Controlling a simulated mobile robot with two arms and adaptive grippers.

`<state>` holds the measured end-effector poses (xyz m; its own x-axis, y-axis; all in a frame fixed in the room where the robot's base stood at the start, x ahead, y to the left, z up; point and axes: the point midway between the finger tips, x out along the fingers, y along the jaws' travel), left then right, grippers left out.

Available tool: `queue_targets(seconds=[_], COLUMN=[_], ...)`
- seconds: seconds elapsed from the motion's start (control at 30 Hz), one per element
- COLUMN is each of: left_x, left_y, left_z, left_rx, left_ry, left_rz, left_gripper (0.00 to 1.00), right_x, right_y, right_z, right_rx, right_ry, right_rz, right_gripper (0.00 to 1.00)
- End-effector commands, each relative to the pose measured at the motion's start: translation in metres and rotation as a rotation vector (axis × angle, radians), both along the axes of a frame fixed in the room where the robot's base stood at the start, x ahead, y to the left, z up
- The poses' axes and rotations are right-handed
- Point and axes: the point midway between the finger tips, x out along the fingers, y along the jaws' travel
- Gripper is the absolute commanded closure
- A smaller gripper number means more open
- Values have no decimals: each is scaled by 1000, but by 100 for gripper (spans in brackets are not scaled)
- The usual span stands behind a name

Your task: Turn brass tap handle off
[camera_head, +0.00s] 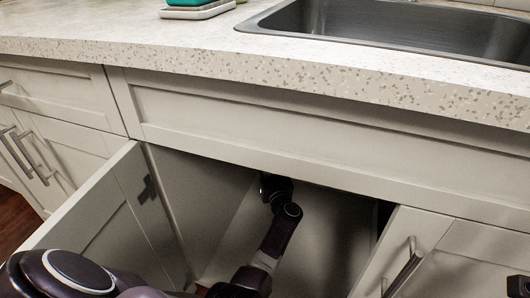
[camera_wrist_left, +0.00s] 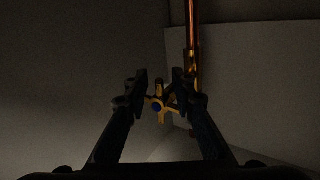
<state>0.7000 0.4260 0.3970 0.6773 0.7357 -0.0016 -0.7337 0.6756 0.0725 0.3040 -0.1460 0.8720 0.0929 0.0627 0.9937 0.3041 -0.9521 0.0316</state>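The tap is not visible in the head view.
The left cabinet door (camera_head: 95,225) stands open and the right door (camera_head: 440,258) is at the right of the opening. The countertop (camera_head: 190,50) with the steel sink (camera_head: 400,25) lies above. The cabinet interior is dim.

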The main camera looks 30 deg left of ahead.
Motion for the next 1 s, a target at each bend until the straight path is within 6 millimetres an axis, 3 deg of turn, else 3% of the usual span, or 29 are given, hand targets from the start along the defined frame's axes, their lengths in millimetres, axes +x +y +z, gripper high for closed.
queue_targets(seconds=[0.27, 0.5, 0.93, 1.0], left_x=[0, 0, 0, 0], left_y=[2, 1, 0, 0], left_z=[-1, -1, -3, -5], left_rx=[-1, -1, 30, 53], left_ry=[1, 1, 8, 13], left_rz=[-1, 0, 0, 0], left_gripper=[76, 100, 100, 100], right_x=[-1, -1, 3, -1], right_y=[0, 0, 1, 1], right_z=[-1, -1, -9, 1], right_rx=[2, 2, -4, -6], right_ry=[2, 2, 12, -36], right_rz=[1, 1, 0, -2], right_gripper=[74, 74, 74, 74])
